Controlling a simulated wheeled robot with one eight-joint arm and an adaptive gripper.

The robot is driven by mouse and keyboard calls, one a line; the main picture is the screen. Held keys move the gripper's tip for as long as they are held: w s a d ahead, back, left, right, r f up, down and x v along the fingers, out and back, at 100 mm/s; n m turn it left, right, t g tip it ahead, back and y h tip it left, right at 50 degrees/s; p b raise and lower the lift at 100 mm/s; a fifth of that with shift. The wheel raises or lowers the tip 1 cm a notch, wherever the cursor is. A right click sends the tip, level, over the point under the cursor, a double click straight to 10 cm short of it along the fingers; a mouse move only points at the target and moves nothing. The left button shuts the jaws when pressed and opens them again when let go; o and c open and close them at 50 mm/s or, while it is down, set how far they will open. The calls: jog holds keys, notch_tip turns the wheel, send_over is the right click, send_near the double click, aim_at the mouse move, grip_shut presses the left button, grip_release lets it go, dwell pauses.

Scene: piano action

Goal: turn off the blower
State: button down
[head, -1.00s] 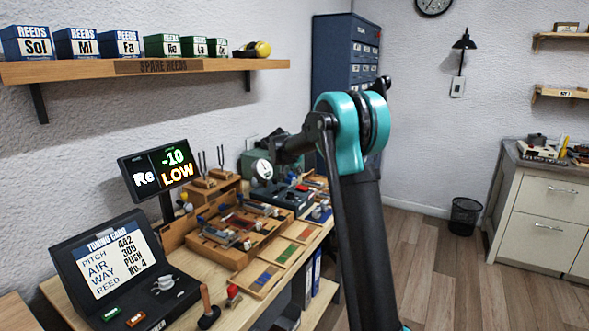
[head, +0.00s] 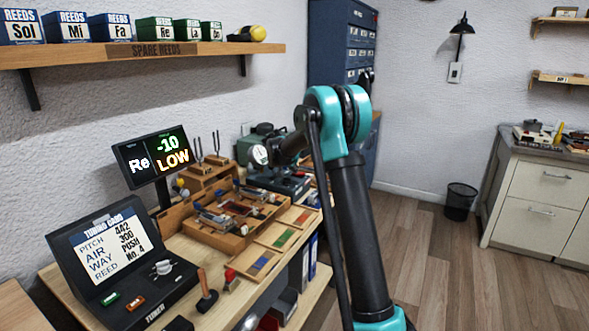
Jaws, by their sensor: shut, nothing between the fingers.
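A dark green machine (head: 258,134) with a round pale dial (head: 260,155) stands at the far end of the workbench against the wall. It looks like the blower, but I cannot make out a label or its switch. My arm rises at the right of the bench, and its dark upper part covers the machine's right side. I cannot make out the fingers of my gripper.
The workbench (head: 182,250) holds a tuning case (head: 115,250), a lit display (head: 152,157) reading "Re -10 LOW", and a wooden tray (head: 220,236) with parts. A shelf (head: 60,58) hangs above. The floor (head: 430,265) at right is clear apart from a bin (head: 460,202).

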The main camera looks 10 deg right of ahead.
jog(key=shift+s+d, duration=0.1)
jog(key=shift+s+d+r, duration=0.15)
jog(key=shift+s+d, duration=0.2)
jog(key=shift+d, duration=0.2)
dwell(0.3)
